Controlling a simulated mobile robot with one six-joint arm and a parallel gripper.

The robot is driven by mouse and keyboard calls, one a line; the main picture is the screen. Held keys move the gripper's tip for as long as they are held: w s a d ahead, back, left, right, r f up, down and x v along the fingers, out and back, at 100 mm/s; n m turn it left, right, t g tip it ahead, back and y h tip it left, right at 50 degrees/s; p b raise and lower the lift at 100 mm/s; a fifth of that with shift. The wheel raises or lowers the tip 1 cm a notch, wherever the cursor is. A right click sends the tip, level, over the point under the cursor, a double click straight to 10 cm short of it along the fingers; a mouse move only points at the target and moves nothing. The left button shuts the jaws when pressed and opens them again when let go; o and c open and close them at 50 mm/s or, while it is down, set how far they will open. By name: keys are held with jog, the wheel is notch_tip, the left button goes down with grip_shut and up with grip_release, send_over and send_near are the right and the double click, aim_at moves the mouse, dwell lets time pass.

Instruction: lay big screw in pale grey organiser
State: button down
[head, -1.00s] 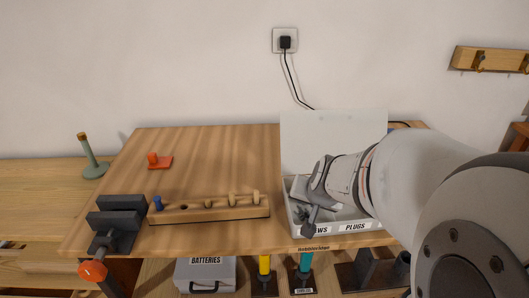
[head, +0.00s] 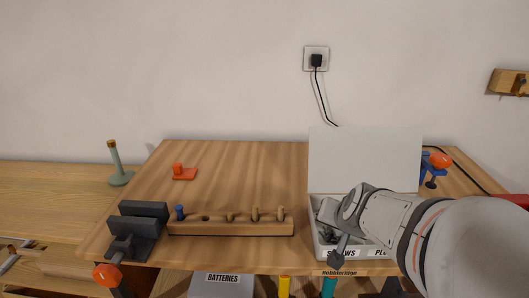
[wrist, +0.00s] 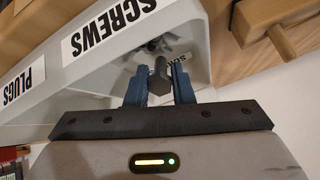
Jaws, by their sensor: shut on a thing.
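The pale grey organiser (head: 312,238) stands open on the right of the workbench, its lid (head: 365,158) raised at the back. Its front carries SCREWS and PLUGS labels; its wall also shows in the wrist view (wrist: 92,72). My gripper (wrist: 158,85) is shut on the big screw (wrist: 158,84), a dark screw with a thick head between the blue fingers. The screw points into the screws compartment, where several small dark screws (wrist: 160,43) lie. In the head view my gripper (head: 338,240) is at the compartment's front left, and the held screw cannot be made out clearly.
A wooden peg rack (head: 230,226) stands left of the organiser, with a dark vice (head: 138,225) beyond it. An orange piece (head: 183,173) lies at the back left. A blue clamp (head: 430,170) is at the right.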

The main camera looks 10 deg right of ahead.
jog(key=c, duration=1.2)
grip_release()
jog(key=shift+o, duration=0.2)
jog(key=shift+r, duration=0.15)
